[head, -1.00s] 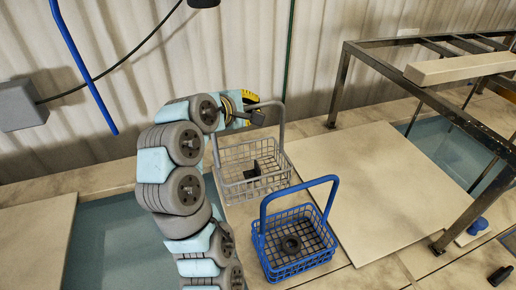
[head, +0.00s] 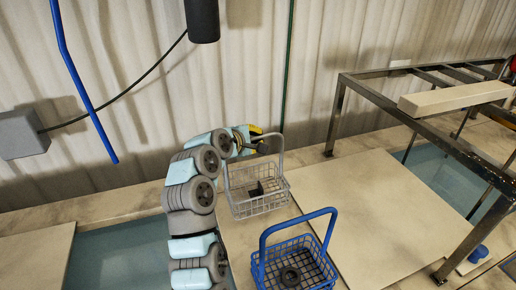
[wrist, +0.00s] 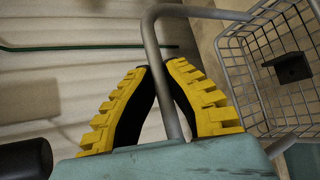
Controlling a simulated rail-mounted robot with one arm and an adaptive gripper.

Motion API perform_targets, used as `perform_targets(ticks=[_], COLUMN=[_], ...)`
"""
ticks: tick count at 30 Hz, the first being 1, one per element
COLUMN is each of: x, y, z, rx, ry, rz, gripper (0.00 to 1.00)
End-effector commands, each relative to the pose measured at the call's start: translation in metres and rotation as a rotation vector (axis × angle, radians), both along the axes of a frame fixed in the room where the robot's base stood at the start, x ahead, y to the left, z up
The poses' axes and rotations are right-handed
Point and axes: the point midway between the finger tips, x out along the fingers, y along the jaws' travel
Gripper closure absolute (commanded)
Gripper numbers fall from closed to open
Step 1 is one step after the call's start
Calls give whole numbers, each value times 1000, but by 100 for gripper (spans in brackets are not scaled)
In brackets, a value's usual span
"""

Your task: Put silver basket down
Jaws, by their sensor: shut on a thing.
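The silver basket (head: 258,206) is a grey wire basket with a tall handle and a dark block (head: 257,189) inside. It appears upright at the surface behind the blue basket; I cannot tell whether its base touches. My gripper (head: 264,140) is at the top left of its handle. In the wrist view, the yellow-and-black fingers of my gripper (wrist: 162,75) are shut on the handle bar (wrist: 163,65). The basket's wire side (wrist: 262,60) shows at the right there, with the dark block in it.
A blue basket (head: 262,268) with a dark ring-shaped part stands just in front. A pale flat cover (head: 370,215) lies to the right, beside a dark metal frame (head: 336,110) over a tank. Another tank with blue-green water (head: 120,258) lies left. A dark cylinder (head: 202,18) hangs above.

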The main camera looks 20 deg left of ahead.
Motion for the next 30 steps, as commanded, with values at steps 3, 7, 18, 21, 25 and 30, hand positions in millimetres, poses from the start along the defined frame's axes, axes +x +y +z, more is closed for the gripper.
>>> perform_targets(ticks=[3,7,18,21,25,30], x=[9,17,26,28,29,29], y=[2,5,6,7,7,7], z=[-9,-17,-27,-30,-48,-64], rx=[0,2,2,2,-1,-1], ry=[0,-5,-6,-6,-1,-2], rz=[-2,2,0,1,0,1], gripper=[100,100,100,100,100,100])
